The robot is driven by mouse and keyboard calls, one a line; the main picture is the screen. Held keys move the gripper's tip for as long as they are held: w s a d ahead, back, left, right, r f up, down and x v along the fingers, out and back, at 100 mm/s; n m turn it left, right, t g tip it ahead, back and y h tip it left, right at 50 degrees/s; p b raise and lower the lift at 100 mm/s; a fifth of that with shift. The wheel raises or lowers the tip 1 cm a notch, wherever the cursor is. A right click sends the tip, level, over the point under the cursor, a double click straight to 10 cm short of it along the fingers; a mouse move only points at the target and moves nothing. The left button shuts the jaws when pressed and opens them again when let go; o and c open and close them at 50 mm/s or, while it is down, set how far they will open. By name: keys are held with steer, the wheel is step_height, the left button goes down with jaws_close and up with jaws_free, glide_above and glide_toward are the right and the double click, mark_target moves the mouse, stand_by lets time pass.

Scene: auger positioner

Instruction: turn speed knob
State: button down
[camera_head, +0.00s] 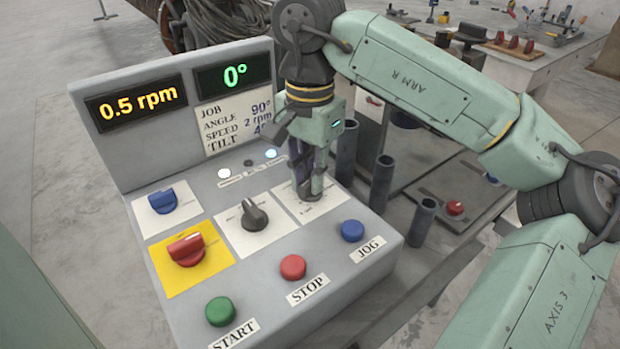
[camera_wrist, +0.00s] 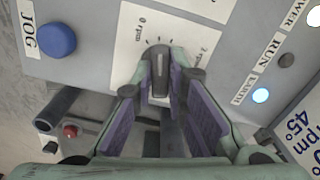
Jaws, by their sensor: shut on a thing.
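The speed knob (camera_wrist: 160,72) is a grey knob on a white rpm plate (camera_wrist: 184,28) in the wrist view. The plate is marked 0 rpm at its upper left and 2 rpm at its right. My gripper (camera_wrist: 161,84) is shut on the knob, one finger on each side. In the head view my gripper (camera_head: 311,192) points down at the panel's right plate and hides most of the knob. The orange display (camera_head: 138,103) reads 0.5 rpm. The green display (camera_head: 234,76) reads 0°. The job card (camera_head: 237,124) lists angle 90°, speed 2 rpm and a partly covered tilt.
A black knob (camera_head: 254,215), a blue knob (camera_head: 162,201) and a red knob (camera_head: 186,249) stand left of my gripper. Green START (camera_head: 221,311), red STOP (camera_head: 293,267) and blue JOG (camera_head: 352,230) buttons line the front. Upright dark tubes (camera_head: 382,184) stand to the right.

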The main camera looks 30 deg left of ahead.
steer(key=m+b, duration=0.1)
steer(key=m, duration=0.3)
steer(key=shift+m, duration=0.3)
steer(key=m, duration=0.3)
steer(key=shift+m+b, duration=0.3)
steer(key=m, duration=0.3)
steer(key=shift+m, duration=0.3)
steer(key=shift+m+b, duration=0.45)
steer(key=shift+m, duration=1.35)
steer(key=c, duration=1.6)
jaws_free()
